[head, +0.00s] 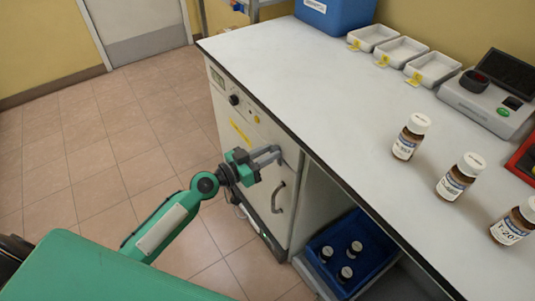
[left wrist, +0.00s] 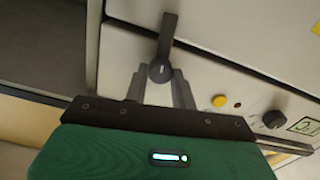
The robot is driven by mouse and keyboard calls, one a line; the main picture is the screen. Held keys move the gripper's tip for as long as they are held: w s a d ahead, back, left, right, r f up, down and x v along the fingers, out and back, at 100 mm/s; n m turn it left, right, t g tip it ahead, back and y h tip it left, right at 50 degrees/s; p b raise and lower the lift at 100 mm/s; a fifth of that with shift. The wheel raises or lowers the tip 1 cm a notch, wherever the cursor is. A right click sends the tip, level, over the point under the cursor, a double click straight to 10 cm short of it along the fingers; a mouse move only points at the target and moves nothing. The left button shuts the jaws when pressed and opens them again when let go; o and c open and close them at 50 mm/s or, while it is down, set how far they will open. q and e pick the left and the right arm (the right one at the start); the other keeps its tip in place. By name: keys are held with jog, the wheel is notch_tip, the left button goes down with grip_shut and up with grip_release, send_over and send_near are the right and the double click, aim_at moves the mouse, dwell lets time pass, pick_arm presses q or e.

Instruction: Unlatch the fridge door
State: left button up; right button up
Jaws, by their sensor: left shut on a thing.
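The fridge (head: 222,103) is a cream cabinet under the white counter, and its door looks closed. A curved grey handle (head: 278,198) is on the door's lower front. My left gripper (head: 268,156) is at the upper front of the fridge, above that handle. In the left wrist view, a dark latch lever (left wrist: 167,38) points up the picture from a round hub. The left gripper's fingers (left wrist: 160,88) are shut on the latch at its hub. In the head view the fingers mostly hide the latch. My right gripper is in neither view.
A blue crate (head: 318,240) with several bottles sits in the open bay right of the fridge. Brown bottles (head: 406,143), white trays (head: 398,50) and an analyser (head: 480,102) stand on the counter (head: 300,85). The tiled floor (head: 100,130) at left is clear.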

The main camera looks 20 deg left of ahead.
pick_arm(q)
jog(key=n, duration=0.3)
jog(key=shift+n, duration=0.3)
jog(key=n, duration=0.4)
jog(key=shift+a+n, duration=0.1)
jog(key=shift+n, duration=0.2)
jog(key=n, duration=0.4)
jog(key=shift+w+f, duration=0.1)
jog(key=n, duration=0.3)
jog(key=shift+p, duration=0.35)
jog(key=shift+f+n, duration=0.1)
jog(key=shift+n, duration=0.4)
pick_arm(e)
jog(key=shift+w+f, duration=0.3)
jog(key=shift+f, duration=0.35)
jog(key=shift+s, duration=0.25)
pick_arm(q)
jog(key=o, duration=1)
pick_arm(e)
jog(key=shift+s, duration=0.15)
